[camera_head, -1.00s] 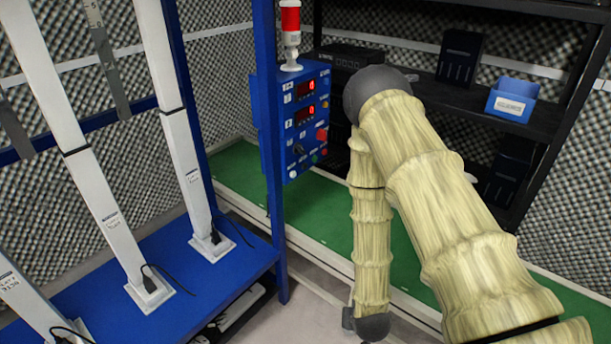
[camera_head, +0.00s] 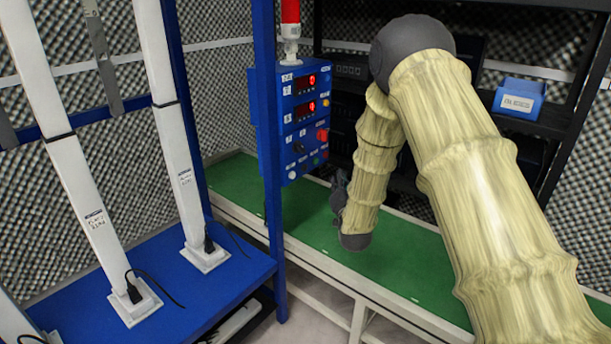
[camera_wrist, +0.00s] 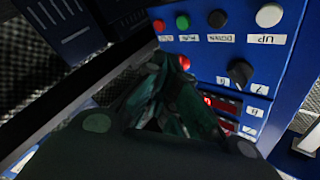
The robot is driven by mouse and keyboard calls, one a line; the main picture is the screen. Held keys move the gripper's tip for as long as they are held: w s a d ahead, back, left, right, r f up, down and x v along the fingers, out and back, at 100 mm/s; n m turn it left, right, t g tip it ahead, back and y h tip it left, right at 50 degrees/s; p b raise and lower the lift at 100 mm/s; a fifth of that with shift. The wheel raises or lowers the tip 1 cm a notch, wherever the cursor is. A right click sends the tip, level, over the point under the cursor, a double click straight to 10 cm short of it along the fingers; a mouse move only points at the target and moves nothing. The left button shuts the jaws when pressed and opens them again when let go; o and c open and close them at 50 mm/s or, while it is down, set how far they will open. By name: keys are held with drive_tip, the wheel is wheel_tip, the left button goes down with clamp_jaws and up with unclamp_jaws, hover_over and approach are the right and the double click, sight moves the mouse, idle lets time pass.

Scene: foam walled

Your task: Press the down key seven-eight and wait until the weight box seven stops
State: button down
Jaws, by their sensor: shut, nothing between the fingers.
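The blue control panel (camera_head: 304,125) stands on a blue post in the head view, with two lit red displays, a knob and several buttons. In the wrist view the panel (camera_wrist: 300,45) appears upside down. A black button (camera_wrist: 217,18) has a label that seems to read DOWN; a white button (camera_wrist: 269,15) beside it is labelled UP. My gripper (camera_wrist: 172,64) is shut and empty in front of the panel, apart from the black button as far as I can tell. It also shows small and dark in the head view (camera_head: 338,190). I cannot identify weight box seven.
White columns (camera_head: 176,150) with cables stand on a blue base (camera_head: 215,285) at left. A green bench (camera_head: 300,215) runs below the panel. A black shelf at right holds a blue bin (camera_head: 519,100). A red signal lamp (camera_head: 290,12) tops the panel.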

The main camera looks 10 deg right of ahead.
sight(304, 168)
drive_tip(key=shift+w+r, duration=0.1)
drive_tip(key=shift+r, duration=0.15)
drive_tip(key=w+a+b, duration=0.1)
drive_tip(key=w+a, duration=0.4)
drive_tip(key=w, duration=0.2)
drive_tip(key=shift+a, duration=0.15)
idle(0.5)
